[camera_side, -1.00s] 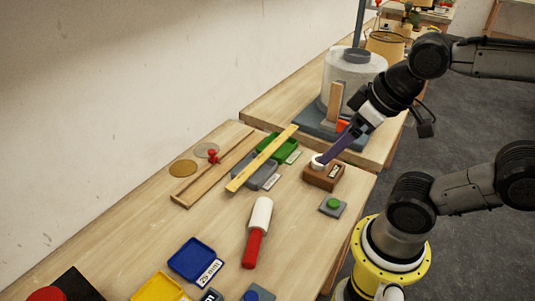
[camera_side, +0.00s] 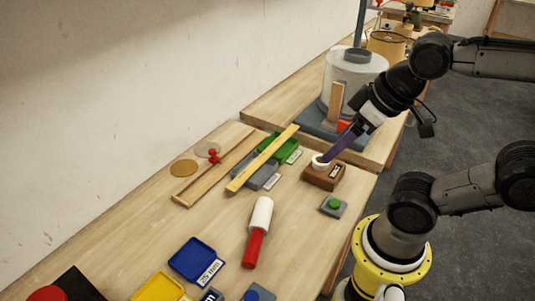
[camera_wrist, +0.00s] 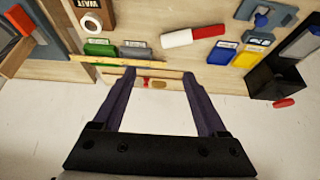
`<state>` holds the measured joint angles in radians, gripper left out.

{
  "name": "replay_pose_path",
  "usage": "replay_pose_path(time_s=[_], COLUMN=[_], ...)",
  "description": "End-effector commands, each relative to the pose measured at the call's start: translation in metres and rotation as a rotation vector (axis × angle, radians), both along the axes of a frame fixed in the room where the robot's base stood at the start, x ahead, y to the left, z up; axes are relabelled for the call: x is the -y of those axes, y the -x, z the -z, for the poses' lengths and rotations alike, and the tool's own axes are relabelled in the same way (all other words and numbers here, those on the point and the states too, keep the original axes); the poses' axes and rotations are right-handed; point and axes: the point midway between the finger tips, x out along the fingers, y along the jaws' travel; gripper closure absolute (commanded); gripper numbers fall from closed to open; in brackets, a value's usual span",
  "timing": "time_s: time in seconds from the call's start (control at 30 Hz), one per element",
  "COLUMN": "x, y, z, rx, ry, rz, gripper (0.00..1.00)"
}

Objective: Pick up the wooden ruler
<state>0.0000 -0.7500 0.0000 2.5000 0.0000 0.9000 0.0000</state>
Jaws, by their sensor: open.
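The wooden ruler (camera_side: 262,160) is a long, flat yellow strip in the side view. It lies slantwise across the green tray and the grey tray, with its near end past the grey one. In the wrist view the ruler (camera_wrist: 100,63) runs sideways at the upper left, its right part reaching the space near the left fingertip. My gripper (camera_side: 326,157) is open and empty, its dark purple fingers pointing down-left, to the right of the ruler in the side view. The spread fingers of my gripper (camera_wrist: 159,74) also show in the wrist view. No contact with the ruler is visible.
A wooden channel (camera_side: 212,172) lies left of the ruler, with a red peg (camera_side: 213,157) by it. A wooden block (camera_side: 323,177) with a white ring stands under my fingers in the picture. A white-and-red cylinder (camera_side: 258,228) and a blue tray (camera_side: 194,260) are nearer the front.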

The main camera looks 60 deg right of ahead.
Motion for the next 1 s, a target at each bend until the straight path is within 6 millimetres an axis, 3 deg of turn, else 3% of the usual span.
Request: replay_pose_path(time_s=[0.23, 0.37, 0.57, 0.7, 0.87, 1.0], x=[0.0, 0.0, 0.007, 0.019, 0.039, 0.06], y=[0.0, -0.014, -0.067, -0.12, -0.18, -0.227], z=[-0.002, -0.025, -0.054, -0.058, -0.042, -0.009], rx=[-0.002, 0.025, -0.028, -0.102, -0.183, -0.247], ry=[0.085, 0.222, 0.433, 0.538, 0.586, 0.57], rz=[-0.159, -0.403, -0.804, -1.082, -1.339, -1.496], gripper=[0.25, 0.25, 0.25, 0.25, 0.25, 0.25])
